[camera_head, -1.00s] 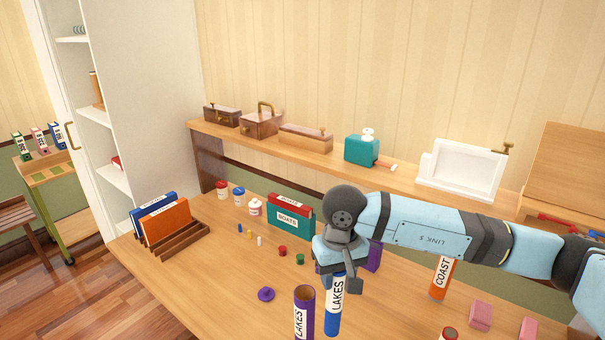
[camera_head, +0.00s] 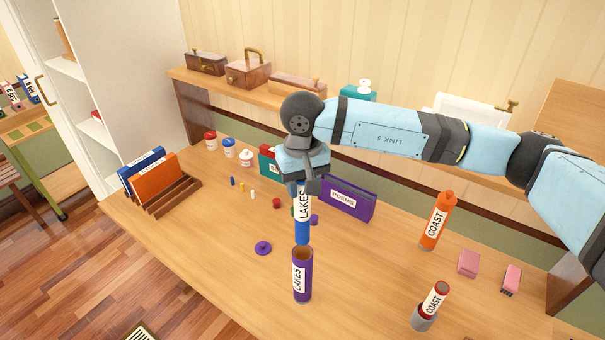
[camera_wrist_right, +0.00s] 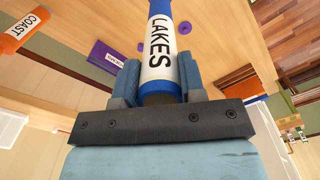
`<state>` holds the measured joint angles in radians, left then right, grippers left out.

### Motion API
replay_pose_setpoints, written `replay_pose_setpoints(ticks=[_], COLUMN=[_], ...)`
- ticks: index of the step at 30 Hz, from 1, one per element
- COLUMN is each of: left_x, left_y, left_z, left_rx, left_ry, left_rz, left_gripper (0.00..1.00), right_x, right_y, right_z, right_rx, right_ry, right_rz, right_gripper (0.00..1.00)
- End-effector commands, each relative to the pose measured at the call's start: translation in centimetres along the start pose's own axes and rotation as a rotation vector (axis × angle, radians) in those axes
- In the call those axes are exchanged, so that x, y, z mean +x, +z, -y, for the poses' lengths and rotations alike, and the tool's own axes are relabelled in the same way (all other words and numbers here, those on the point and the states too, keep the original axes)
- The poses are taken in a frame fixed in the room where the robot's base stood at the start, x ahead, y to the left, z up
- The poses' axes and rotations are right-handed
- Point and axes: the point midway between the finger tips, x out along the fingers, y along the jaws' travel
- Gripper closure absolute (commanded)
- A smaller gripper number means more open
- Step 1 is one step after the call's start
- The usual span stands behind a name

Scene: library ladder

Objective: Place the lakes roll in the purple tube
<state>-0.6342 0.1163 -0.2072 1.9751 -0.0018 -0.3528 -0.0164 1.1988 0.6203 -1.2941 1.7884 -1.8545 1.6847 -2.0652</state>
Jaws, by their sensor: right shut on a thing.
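The lakes roll (camera_head: 302,228) is blue with a white LAKES label and hangs upright from my right gripper (camera_head: 305,186). The gripper is shut on its upper end; the right wrist view shows the roll (camera_wrist_right: 160,45) between both fingers. The purple tube (camera_head: 302,284), also labelled LAKES, stands upright on the desk with its open top facing up. In the head view the roll's lower end is just above the tube's mouth, seemingly lined up with it; the exact gap is hard to tell. My left gripper is not in view.
A purple cap (camera_head: 263,248) lies left of the tube. An orange COAST tube (camera_head: 437,222) and a second COAST piece (camera_head: 431,303) stand to the right. The desk around the purple tube is mostly clear.

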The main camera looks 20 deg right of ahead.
Motion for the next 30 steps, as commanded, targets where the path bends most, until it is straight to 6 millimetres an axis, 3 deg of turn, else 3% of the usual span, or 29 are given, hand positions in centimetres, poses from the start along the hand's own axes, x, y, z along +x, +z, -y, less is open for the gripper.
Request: replay_pose_setpoints(ticks=[14, 30], left_x=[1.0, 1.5], left_y=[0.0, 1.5], left_z=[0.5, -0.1], left_rx=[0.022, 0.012], left_ry=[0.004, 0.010], left_rz=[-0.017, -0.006], left_gripper=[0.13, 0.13], right_x=[6.0, 12.6], right_y=[0.0, 0.1], right_z=[0.0, 0.0], right_rx=[-0.001, -0.001], right_ry=[0.000, 0.000], right_rz=[0.002, 0.003], right_gripper=[0.98, 0.98])
